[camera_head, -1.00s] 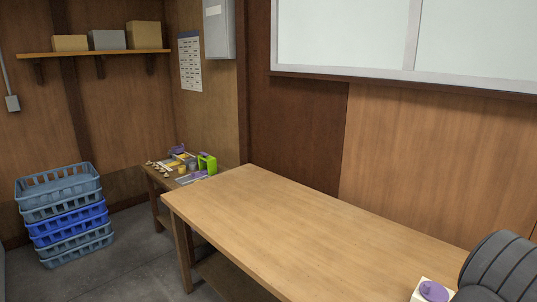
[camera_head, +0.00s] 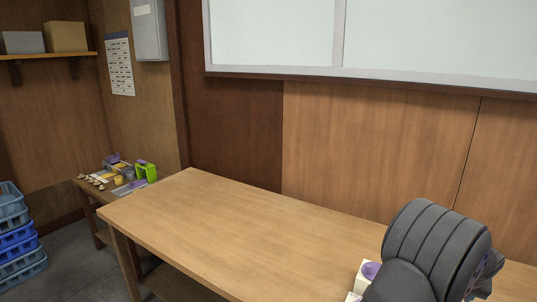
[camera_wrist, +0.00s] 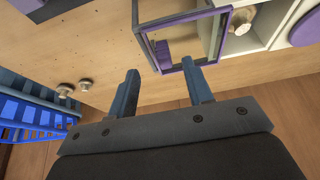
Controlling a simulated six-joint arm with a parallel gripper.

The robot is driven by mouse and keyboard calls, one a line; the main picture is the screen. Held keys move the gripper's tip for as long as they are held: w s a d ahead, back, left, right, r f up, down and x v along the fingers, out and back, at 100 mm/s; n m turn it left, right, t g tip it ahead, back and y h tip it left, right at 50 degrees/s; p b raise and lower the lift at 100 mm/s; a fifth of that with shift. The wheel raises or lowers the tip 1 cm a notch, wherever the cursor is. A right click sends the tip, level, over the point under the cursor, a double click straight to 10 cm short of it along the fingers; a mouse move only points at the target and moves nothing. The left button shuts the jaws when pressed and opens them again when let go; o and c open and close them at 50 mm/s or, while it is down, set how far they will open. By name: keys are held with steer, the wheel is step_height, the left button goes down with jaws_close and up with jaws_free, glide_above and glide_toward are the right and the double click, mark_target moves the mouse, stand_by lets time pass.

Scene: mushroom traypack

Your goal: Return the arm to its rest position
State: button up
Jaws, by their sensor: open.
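My gripper (camera_wrist: 160,69) shows in the wrist view with its two blue-grey fingers spread apart and nothing between them. Beyond the fingertips is a purple-framed, see-through piece (camera_wrist: 182,38); I cannot tell the gap between it and the fingers. My dark grey arm stands at the lower right of the head view and hides part of the wooden table (camera_head: 225,225). The gripper itself is hidden there.
White trays (camera_wrist: 262,25), one holding a mushroom (camera_wrist: 243,19), lie beside the frame. Loose mushrooms (camera_wrist: 65,89) lie near a blue crate (camera_wrist: 35,110). Stacked crates (camera_head: 15,240) stand at left. A side table (camera_head: 90,190) holds a green item (camera_head: 146,171). The main table's left half is clear.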

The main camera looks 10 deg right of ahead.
steer(key=shift+x, duration=1.95)
steer(key=shift+d, duration=0.1)
steer(key=o, duration=1.2)
steer(key=w+a+r+g, duration=0.1)
steer(key=a+r, duration=0.3)
steer(key=r, duration=0.3)
steer(key=a+r+h, duration=0.1)
steer(key=a+r, duration=0.2)
steer(key=r, duration=0.4)
steer(key=w+a+r+g, duration=0.1)
steer(key=a+r, duration=0.3)
steer(key=r, duration=0.3)
steer(key=x, duration=0.9)
steer(key=shift+s+f, duration=0.2)
steer(key=shift+f, duration=0.25)
